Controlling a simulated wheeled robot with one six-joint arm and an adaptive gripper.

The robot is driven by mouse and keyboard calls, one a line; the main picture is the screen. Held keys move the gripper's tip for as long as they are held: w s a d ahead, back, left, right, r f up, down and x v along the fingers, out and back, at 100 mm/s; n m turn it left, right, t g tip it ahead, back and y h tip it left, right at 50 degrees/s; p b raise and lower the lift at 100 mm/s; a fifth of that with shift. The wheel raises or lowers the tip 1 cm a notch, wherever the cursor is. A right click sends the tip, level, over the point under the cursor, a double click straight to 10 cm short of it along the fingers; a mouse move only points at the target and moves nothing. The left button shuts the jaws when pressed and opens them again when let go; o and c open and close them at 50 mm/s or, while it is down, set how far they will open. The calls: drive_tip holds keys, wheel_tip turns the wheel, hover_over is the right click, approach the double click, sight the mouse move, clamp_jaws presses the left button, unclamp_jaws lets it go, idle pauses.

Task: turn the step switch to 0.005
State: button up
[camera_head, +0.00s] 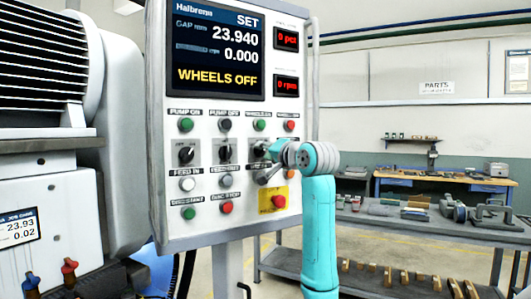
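The control panel (207,118) stands upright in the middle of the view. It carries a row of three black rotary switches: a left one (186,153), a middle one (225,152) and a right one (260,150). Their labels are too small to read, so I cannot tell which is the step switch or its setting. My gripper (264,176) is in front of the panel's right side, just below the right rotary switch. My wrist partly hides that side. I cannot tell whether the gripper touches the panel, or whether its fingers are open.
The display (217,50) reads SET, 23.940, 0.000 and WHEELS OFF. Push buttons sit above and below the switches; a red stop button (279,201) on yellow is close under my gripper. The grinder (70,190) stands left, a grey bench (380,212) with tools right.

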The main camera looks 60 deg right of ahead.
drive_tip(key=shift+w+d, duration=0.1)
drive_tip(key=shift+w, duration=0.05)
clamp_jaws()
idle(0.4)
drive_tip(key=n, duration=0.4)
drive_tip(key=shift+n, duration=2.9)
